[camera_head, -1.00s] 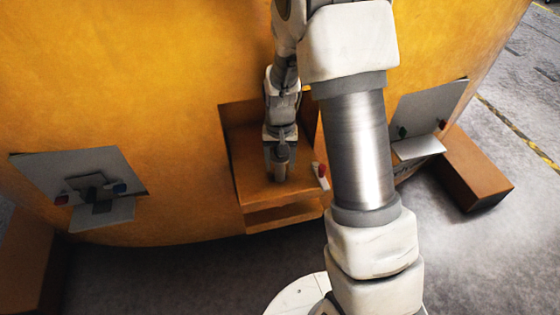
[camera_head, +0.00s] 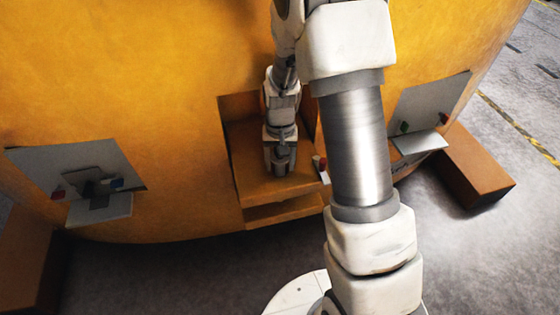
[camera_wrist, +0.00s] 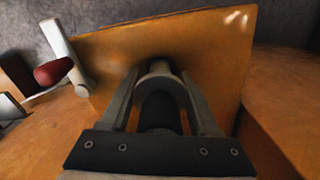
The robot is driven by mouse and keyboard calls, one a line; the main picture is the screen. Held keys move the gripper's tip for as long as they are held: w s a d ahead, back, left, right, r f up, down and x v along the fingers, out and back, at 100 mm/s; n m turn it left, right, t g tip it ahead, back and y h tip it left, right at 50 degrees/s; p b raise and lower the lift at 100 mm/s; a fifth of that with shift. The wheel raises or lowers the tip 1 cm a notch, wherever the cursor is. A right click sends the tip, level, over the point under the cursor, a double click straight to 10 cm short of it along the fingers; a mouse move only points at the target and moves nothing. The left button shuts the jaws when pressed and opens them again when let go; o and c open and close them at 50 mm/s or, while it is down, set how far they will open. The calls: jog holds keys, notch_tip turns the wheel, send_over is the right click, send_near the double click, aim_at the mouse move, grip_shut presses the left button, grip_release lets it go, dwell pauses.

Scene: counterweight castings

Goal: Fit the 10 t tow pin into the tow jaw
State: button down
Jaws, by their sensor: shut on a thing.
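The tow jaw (camera_head: 285,193) is an orange bracket on the yellow casting, with an upper plate above a lower plate (camera_head: 285,215). My gripper (camera_head: 280,172) is low over the upper plate, pointing down. In the wrist view my gripper (camera_wrist: 160,88) is shut on the tow pin (camera_wrist: 160,108), a dark round body with a grey collar between the fingers. The plate (camera_wrist: 215,50) lies just beyond the fingertips, with a dark patch at the pin. The pin's lower end and the hole are hidden, so I cannot tell how deep the pin sits.
A pale lever with a red knob (camera_wrist: 53,72) stands beside the jaw, close to my gripper. Grey plates with small shelves and coloured parts sit at left (camera_head: 80,180) and right (camera_head: 432,108). Brown blocks (camera_head: 475,170) flank the casting.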

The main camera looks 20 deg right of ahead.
jog(key=shift+f, duration=0.3)
jog(key=shift+c, duration=1.1)
grip_release()
jog(key=shift+o, duration=0.9)
notch_tip(320, 180, up, 17)
jog(key=p, duration=0.4)
jog(key=shift+r, duration=0.2)
jog(key=s+r+n+t+p, duration=0.1)
jog(key=s+r+t+p, duration=0.1)
jog(key=s+r+p, duration=0.4)
jog(key=s+r+n+t+p, duration=0.2)
jog(key=s+r+p, duration=0.4)
jog(key=s+r, duration=0.8)
notch_tip(320, 180, up, 6)
jog(key=shift+s+r+t, duration=0.1)
jog(key=shift+s+t, duration=0.1)
jog(key=shift+t, duration=0.6)
